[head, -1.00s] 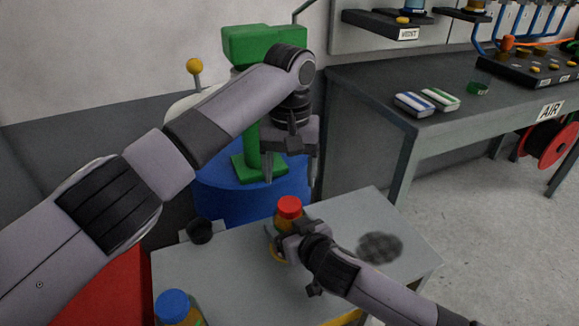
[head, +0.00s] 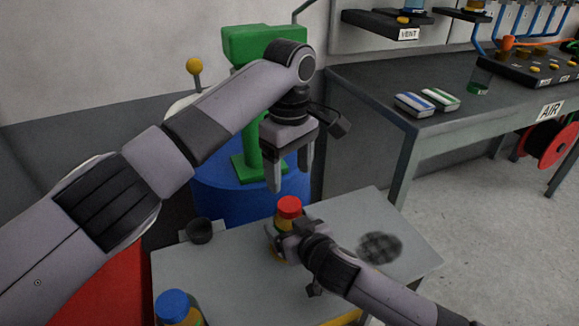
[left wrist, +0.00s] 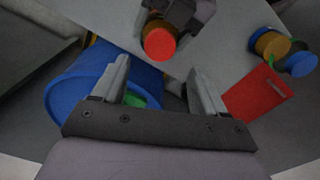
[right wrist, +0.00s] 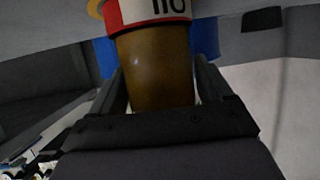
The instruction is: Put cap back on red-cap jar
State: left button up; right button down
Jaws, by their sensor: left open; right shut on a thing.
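The amber jar (head: 283,219) stands upright over the grey table (head: 225,265), with the red cap (head: 289,206) at its top; how firmly the cap sits I cannot tell. My right gripper (head: 284,238) is shut on the jar's body from the side. In the right wrist view the jar (right wrist: 155,70) fills the space between the fingers, with a white and red label. My left gripper (head: 289,180) is open and empty above the cap, fingers pointing down. In the left wrist view the red cap (left wrist: 160,45) lies ahead of and between the open fingertips, apart from them.
A blue-capped jar (head: 173,306) stands at the table's near left. A dark round cup (head: 200,231) is at its left edge and a dark mesh disc (head: 380,247) at right. A blue drum (head: 225,203) carrying a green stand (head: 250,145) stands behind. A workbench (head: 375,100) is at right.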

aim_at(289, 203)
pick_arm(q)
jog(key=shift+f, duration=4.05)
jog(key=c, duration=1.1)
jog(key=m, duration=1.3)
jog(key=shift+m, duration=0.4)
